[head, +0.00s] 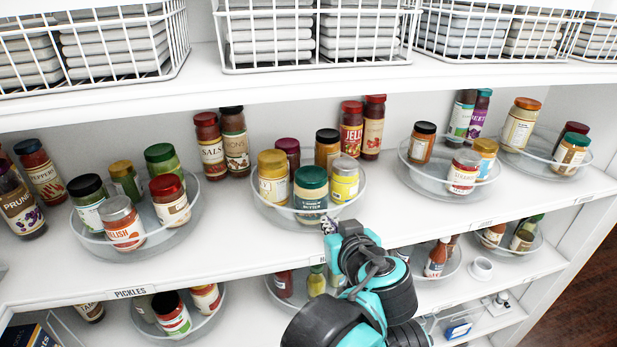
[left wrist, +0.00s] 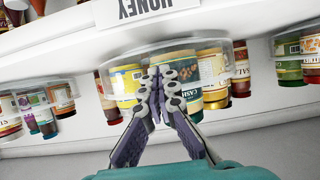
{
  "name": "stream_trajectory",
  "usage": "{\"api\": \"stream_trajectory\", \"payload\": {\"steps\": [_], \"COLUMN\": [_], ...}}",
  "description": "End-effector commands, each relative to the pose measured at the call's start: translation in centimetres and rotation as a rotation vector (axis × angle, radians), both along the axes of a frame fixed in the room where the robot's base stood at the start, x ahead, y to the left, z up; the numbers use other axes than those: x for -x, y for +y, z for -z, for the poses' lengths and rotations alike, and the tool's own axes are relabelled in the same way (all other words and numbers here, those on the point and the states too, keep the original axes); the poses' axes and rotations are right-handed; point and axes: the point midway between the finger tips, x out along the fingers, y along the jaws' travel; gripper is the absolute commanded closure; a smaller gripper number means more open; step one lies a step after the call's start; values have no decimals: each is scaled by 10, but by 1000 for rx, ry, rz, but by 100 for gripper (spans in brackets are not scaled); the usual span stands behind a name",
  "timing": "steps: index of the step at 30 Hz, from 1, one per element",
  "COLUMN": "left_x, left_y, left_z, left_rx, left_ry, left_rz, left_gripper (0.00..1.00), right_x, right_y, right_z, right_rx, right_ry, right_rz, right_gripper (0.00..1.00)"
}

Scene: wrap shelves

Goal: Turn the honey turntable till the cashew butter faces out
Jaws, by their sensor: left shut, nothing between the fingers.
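The honey turntable (head: 268,213) is a clear round tray on the middle shelf. The cashew butter (head: 311,188), a jar with a dark green lid, stands at its front, label outward; "BUTTER" is readable. A yellow-lidded jar (head: 272,178) is to its left and a yellow jar (head: 344,181) to its right. Two more jars stand behind. My left gripper (head: 329,227) is shut and empty at the tray's front rim, slightly right of the cashew butter. In the upside-down left wrist view, its closed fingers (left wrist: 160,72) partly cover the cashew butter (left wrist: 190,88). Contact with the rim is unclear. My right gripper is not in view.
A pickles turntable (head: 90,240) stands left and another turntable (head: 412,173) right on the same shelf. Loose jars, including a jelly jar (head: 351,130), stand behind. Wire baskets (head: 320,35) fill the shelf above. The shelf below holds more turntables.

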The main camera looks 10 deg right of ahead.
Motion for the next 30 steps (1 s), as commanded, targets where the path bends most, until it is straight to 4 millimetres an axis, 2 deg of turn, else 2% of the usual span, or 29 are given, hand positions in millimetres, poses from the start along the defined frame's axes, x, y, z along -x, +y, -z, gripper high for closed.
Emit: {"api": "stream_trajectory", "payload": {"steps": [6,17,30], "left_x": [-4,-3,29], "left_y": [-9,-10,-14], "left_z": [0,-1,0], "left_rx": [0,-1,-1], "left_ry": [-1,-2,-1], "left_rz": [0,0,1], "left_gripper": [100,100,100], "right_x": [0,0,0], "right_y": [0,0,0], "right_z": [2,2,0], "right_rx": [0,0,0], "right_ry": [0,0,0], "right_rz": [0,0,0], "right_gripper": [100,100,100]}}
